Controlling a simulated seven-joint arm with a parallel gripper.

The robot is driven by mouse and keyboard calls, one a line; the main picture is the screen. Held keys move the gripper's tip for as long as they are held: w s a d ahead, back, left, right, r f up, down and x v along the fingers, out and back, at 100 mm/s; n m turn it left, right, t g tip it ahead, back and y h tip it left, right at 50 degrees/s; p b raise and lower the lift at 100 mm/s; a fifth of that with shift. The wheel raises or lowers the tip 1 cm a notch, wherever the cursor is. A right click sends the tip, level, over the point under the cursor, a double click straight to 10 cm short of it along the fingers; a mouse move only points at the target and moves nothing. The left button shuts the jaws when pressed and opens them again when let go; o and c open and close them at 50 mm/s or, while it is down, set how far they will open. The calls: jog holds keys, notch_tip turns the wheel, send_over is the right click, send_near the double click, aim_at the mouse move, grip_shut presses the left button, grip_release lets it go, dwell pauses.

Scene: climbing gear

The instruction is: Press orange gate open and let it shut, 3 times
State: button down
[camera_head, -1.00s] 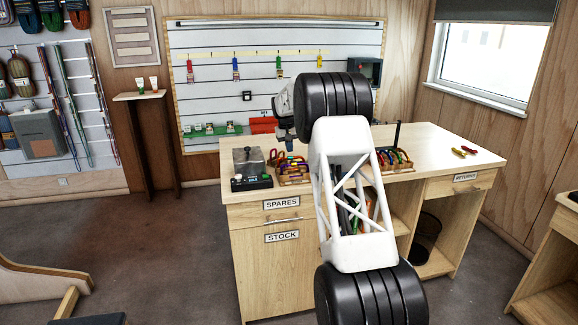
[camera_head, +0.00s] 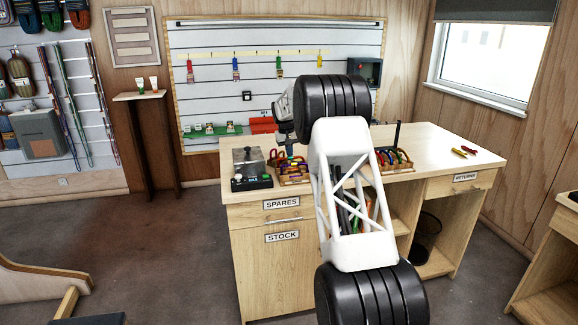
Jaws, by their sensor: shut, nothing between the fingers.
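My gripper (camera_head: 289,150) is small in the head view, at the end of my white and black arm. It points down over the left part of the workbench (camera_head: 330,180), and its fingers are shut and empty. Just below it is a wooden holder (camera_head: 293,180) with red, orange and other coloured carabiners. I cannot pick out the orange gate for certain at this size. Whether the fingertips touch a carabiner is also unclear. My arm hides part of the bench middle.
A dark-based device with a grey clear top (camera_head: 250,165) stands left of the holder. A second holder of coloured carabiners (camera_head: 396,158) is right of my arm. Red and yellow tools (camera_head: 464,151) lie at the bench's right. A slatted panel (camera_head: 280,85) stands behind.

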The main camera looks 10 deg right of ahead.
jog(key=shift+f, duration=0.8)
jog(key=shift+r, duration=3.6)
jog(key=shift+r, duration=1.4)
jog(key=shift+f, duration=3.2)
jog(key=shift+f, duration=1.2)
